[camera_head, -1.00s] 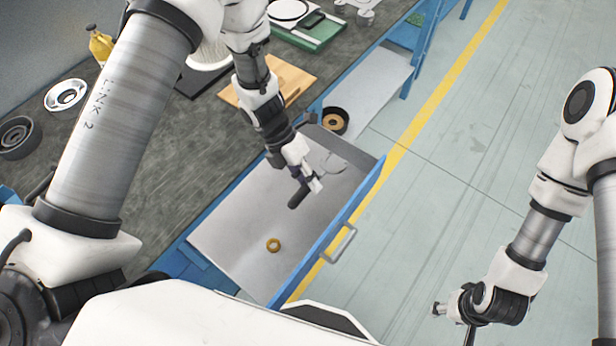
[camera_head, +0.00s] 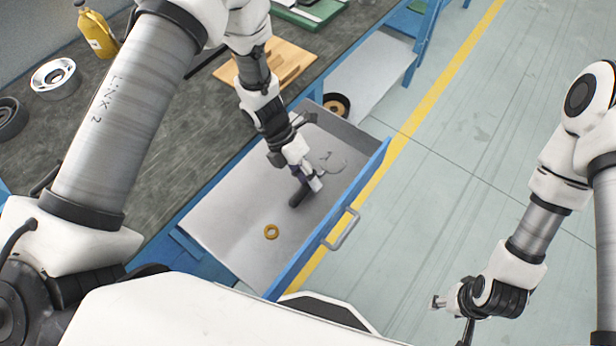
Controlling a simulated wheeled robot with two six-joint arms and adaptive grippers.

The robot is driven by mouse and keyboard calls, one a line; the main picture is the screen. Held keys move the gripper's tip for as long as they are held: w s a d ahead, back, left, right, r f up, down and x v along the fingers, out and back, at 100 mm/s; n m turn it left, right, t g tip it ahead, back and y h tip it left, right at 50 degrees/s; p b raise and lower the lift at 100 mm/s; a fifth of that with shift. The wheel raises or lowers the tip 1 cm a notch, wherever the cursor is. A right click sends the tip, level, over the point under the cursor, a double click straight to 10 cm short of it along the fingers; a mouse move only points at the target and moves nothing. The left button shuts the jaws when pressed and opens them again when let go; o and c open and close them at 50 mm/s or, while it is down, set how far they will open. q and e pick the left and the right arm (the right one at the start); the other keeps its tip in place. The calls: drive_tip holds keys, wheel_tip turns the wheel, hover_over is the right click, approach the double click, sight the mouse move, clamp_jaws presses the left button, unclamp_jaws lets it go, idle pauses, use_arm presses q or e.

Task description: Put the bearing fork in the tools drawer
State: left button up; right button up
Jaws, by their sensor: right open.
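The open drawer (camera_head: 215,228) has a pale grey floor and a blue front with a metal handle. My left gripper (camera_head: 308,182) is inside the drawer's outline, over its middle. A dark, rounded handle, seemingly the bearing fork (camera_head: 297,199), shows at its fingertips and appears gripped. The rest of the fork is hidden by the gripper, and I cannot tell whether it touches the drawer floor. My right gripper (camera_head: 439,302) is open and empty, over the floor to the right of the drawer.
A brass ring (camera_head: 271,231) lies in the near part of the drawer. A dark round part with a tan centre (camera_head: 337,105) sits beyond the drawer's far end. The bench (camera_head: 150,165) holds a wooden board (camera_head: 289,62), a yellow bottle (camera_head: 97,34) and metal rings.

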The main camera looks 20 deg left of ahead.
use_arm(q)
drive_tip(key=shift+o, duration=1.2)
wheel_tip(320, 180, up, 10)
